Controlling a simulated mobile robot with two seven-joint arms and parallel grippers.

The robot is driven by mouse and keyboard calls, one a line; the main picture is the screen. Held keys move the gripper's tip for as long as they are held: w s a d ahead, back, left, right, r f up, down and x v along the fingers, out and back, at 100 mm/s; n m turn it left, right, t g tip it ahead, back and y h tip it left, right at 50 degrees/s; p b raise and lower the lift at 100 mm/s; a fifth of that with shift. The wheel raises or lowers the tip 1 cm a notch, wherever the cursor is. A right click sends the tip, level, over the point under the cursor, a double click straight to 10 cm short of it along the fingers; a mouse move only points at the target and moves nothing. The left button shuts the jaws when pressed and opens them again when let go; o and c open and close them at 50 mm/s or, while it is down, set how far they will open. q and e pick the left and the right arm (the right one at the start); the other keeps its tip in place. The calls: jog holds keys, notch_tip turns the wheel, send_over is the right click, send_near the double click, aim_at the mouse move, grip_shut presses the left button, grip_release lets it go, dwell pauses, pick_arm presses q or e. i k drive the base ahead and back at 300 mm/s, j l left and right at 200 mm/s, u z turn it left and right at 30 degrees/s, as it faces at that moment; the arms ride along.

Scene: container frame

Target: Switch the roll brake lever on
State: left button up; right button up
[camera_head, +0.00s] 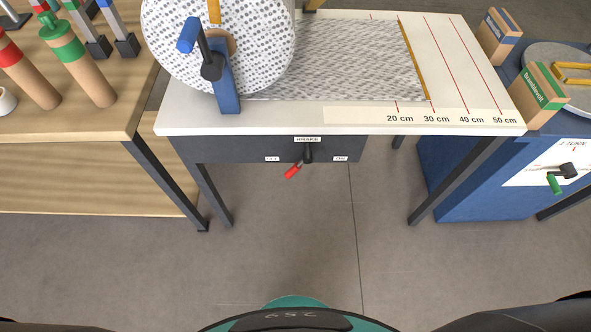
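The roll brake lever (292,171) has a red grip and a black pivot. It is mounted on the dark front panel (225,150) under the white table, below a label reading BRAKE (307,139). The red grip points down and to the left, toward the side of the left small label (272,158). Another small label (340,158) is right of the pivot; both are too small to read surely. Neither of my grippers is in view.
A patterned roll (262,45) with a blue-handled crank (188,35) stands on the white table (290,118). A wooden shelf table (80,125) is on the left. A blue cabinet (470,180) with a green-handled crank (554,184) is on the right. The floor in front is clear.

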aim_at(308, 153)
jog(key=k+j, duration=0.15)
jog(key=j, duration=0.25)
jog(key=k+j, duration=0.15)
jog(key=j, duration=0.3)
jog(key=k+j+z, duration=0.1)
jog(key=j, duration=0.3)
jog(key=k+j, duration=0.25)
jog(key=j, duration=0.15)
jog(key=k+j, duration=0.15)
jog(key=j, duration=0.3)
jog(key=z, duration=0.05)
